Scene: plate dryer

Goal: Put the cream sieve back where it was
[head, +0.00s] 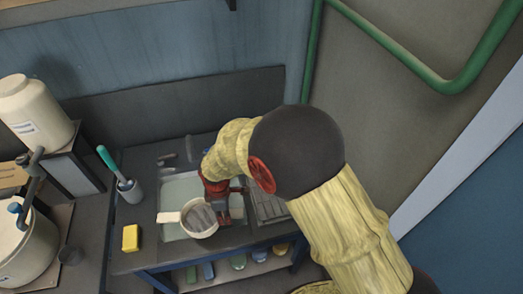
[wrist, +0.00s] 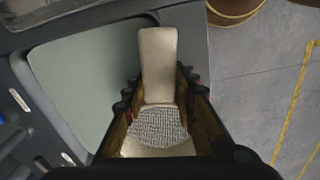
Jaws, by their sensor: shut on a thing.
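The cream sieve (head: 200,232) is a round bowl with a flat handle pointing left in the head view. In the wrist view its handle (wrist: 158,62) points up and its grey mesh (wrist: 156,127) lies between the fingers. My gripper (head: 225,207) is shut on the sieve, and the fingers also flank it in the wrist view (wrist: 157,98). The sieve is over the front part of a pale green basin (head: 180,188), which also shows in the wrist view (wrist: 75,75). My arm hides part of the counter behind the gripper. I cannot tell the sieve's height above the basin.
A ribbed grey rack (head: 268,207) stands right of the gripper. A yellow sponge (head: 131,239) and a cup (head: 130,191) holding a teal-handled tool are at the left. A large cream pot (head: 22,255) stands farther left. Several coloured items sit on a lower shelf (head: 222,275).

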